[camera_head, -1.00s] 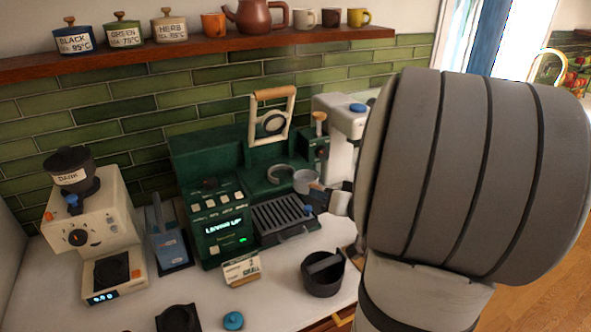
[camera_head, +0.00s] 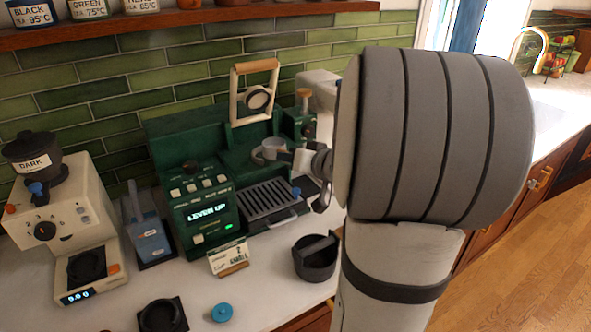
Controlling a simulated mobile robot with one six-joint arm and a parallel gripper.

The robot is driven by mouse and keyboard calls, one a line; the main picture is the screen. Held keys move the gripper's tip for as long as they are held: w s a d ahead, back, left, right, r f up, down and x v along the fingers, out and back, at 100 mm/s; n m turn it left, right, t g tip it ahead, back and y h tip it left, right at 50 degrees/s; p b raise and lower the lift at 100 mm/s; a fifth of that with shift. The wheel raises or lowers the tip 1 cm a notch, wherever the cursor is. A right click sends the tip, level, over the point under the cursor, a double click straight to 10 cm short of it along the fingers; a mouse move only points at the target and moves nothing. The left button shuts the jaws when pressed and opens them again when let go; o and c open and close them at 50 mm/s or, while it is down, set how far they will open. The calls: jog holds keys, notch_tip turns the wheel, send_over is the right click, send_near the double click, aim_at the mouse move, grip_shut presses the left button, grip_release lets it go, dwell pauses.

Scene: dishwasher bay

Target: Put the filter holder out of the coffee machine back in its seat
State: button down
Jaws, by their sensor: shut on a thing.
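The green coffee machine (camera_head: 160,133) stands against the tiled wall, its lever frame (camera_head: 238,95) raised and its display reading "LEVER UP". The grey round filter holder (camera_head: 271,147) is at the machine's front, above the drip grate (camera_head: 262,203). My gripper (camera_head: 299,158) is shut on the filter holder from the right; its fingers are small and partly hidden by my arm. The holder's basket overlaps the place of the machine's ring-shaped seat, so I cannot tell whether it is in the seat or just in front of or below it.
A cream grinder (camera_head: 88,208) and a blue-grey container (camera_head: 152,240) stand left. A black knock box (camera_head: 315,262), a small card (camera_head: 228,259), a blue-topped tamper (camera_head: 222,312) and a black mat (camera_head: 163,315) are in front. My arm hides much of the right side.

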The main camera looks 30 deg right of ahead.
aim_at(281, 148)
jog(key=w+b, duration=0.1)
jog(key=w, duration=0.3)
jog(key=shift+w+a+b, duration=0.1)
jog(key=shift+w+b, duration=0.2)
jog(key=shift+w, duration=0.1)
jog(key=shift+w+f, duration=0.2)
jog(key=shift+f, duration=0.15)
jog(key=shift+f+b, duration=0.75)
jog(key=shift+f, duration=0.25)
jog(key=shift+s+p, duration=0.25)
jog(key=shift+p, duration=0.2)
jog(key=shift+f, duration=0.25)
jog(key=c, duration=1.1)
grip_release()
